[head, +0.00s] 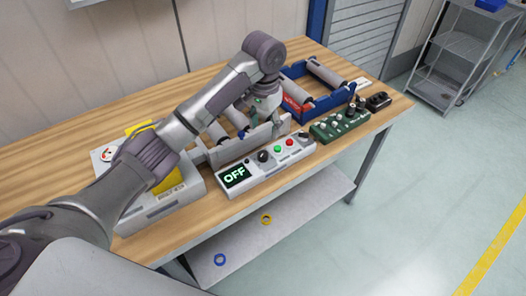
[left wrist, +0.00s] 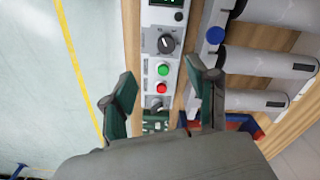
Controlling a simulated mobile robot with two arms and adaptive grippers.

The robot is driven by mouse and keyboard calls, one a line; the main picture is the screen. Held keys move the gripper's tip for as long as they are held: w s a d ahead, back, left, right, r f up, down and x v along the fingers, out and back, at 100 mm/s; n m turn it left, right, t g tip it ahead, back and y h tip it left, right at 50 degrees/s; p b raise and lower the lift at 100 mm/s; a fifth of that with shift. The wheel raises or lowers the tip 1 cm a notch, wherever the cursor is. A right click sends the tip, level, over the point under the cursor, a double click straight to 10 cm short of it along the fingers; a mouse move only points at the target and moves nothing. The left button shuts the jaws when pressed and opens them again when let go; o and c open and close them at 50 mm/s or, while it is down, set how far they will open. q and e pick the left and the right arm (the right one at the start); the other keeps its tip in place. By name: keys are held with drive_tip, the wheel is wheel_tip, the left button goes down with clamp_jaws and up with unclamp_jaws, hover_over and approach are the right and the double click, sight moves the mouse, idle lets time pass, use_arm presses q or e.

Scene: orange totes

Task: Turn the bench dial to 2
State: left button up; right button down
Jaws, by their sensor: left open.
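A light grey control panel (head: 268,165) sits at the bench's front edge; its display (head: 235,175) reads OFF. A black dial (head: 263,156) with a pale pointer is beside the display; it also shows in the left wrist view (left wrist: 166,43). Its scale marks are too small to read. My left gripper (left wrist: 161,72) is open and empty above the panel, its fingers either side of the green and red buttons in the left wrist view, with the dial beyond the fingertips. In the head view its fingers are partly hidden behind the arm. My right gripper is not in view.
On the panel are a green button (head: 277,149), a red button (head: 290,142) and another black knob (head: 303,135). A green box with knobs (head: 340,124) stands to the right. Grey rollers and a blue tray (head: 343,96) lie behind. A lower shelf (head: 240,240) holds two rings.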

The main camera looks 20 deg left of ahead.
sight(263, 153)
use_arm(q)
drive_tip(key=f, duration=0.4)
drive_tip(key=f+p, duration=0.1)
drive_tip(key=f, duration=0.3)
drive_tip(key=f+p, duration=0.1)
drive_tip(key=f, duration=0.3)
drive_tip(key=shift+w+a, duration=0.35)
drive_tip(key=shift+a, duration=0.05)
clamp_jaws()
drive_tip(key=shift+p, duration=0.3)
